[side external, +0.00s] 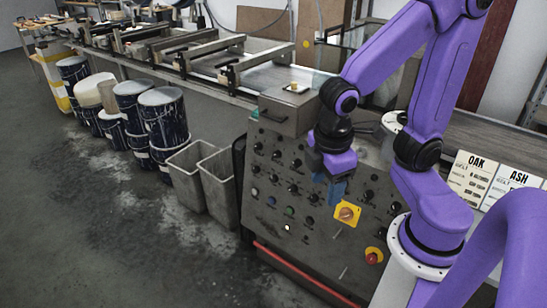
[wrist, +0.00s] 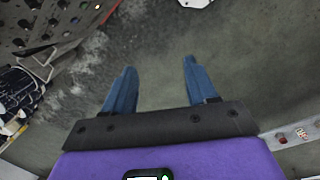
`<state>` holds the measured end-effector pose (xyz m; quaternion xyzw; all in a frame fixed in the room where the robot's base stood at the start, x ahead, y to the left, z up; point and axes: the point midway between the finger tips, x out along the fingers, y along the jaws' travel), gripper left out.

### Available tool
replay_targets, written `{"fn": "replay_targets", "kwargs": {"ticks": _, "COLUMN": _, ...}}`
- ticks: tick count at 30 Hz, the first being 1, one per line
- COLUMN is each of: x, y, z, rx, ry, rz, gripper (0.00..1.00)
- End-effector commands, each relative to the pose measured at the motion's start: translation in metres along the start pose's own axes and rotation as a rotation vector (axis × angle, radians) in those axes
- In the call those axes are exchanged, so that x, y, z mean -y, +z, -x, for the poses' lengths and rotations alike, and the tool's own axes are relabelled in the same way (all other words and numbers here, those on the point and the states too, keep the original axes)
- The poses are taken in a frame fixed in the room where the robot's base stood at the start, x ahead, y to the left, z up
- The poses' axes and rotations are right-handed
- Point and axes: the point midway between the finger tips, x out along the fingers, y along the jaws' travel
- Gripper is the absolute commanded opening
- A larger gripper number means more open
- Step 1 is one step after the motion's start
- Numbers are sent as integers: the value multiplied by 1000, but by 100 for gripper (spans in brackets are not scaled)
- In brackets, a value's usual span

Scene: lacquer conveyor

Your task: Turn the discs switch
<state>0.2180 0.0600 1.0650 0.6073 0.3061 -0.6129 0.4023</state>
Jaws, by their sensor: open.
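The grey control panel (side external: 275,215) stands below my arm in the side external view, with rows of small black knobs (side external: 295,163). Their labels are too small to read, so I cannot tell which knob is the discs switch. A yellow plate with an orange rotary knob (side external: 347,213) is at its lower right. My gripper (side external: 337,192) hangs in front of the panel's right half, above the yellow plate, and hides some knobs. In the wrist view its blue fingers (wrist: 160,68) are apart with nothing between them. Part of the panel (wrist: 60,18) shows at upper left there.
Two grey bins (side external: 200,180) and several dark drums (side external: 162,120) stand to the left. The conveyor (side external: 215,55) runs behind. OAK and ASH cards (side external: 472,180) are at right. The floor in front is clear.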

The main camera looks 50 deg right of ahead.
Motion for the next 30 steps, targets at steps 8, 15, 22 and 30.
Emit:
{"fn": "replay_targets", "kwargs": {"ticks": 8, "x": -87, "y": -55, "z": -30, "rx": 216, "ry": 197, "rz": -69, "gripper": 57}}
{"fn": "replay_targets", "kwargs": {"ticks": 15, "x": -163, "y": -85, "z": -67, "rx": 395, "ry": 352, "rz": -105, "gripper": 57}}
{"fn": "replay_targets", "kwargs": {"ticks": 22, "x": -231, "y": -99, "z": -114, "rx": 559, "ry": 486, "rz": -117, "gripper": 57}}
{"fn": "replay_targets", "kwargs": {"ticks": 30, "x": -295, "y": -93, "z": -181, "rx": 731, "ry": 626, "rz": -99, "gripper": 57}}
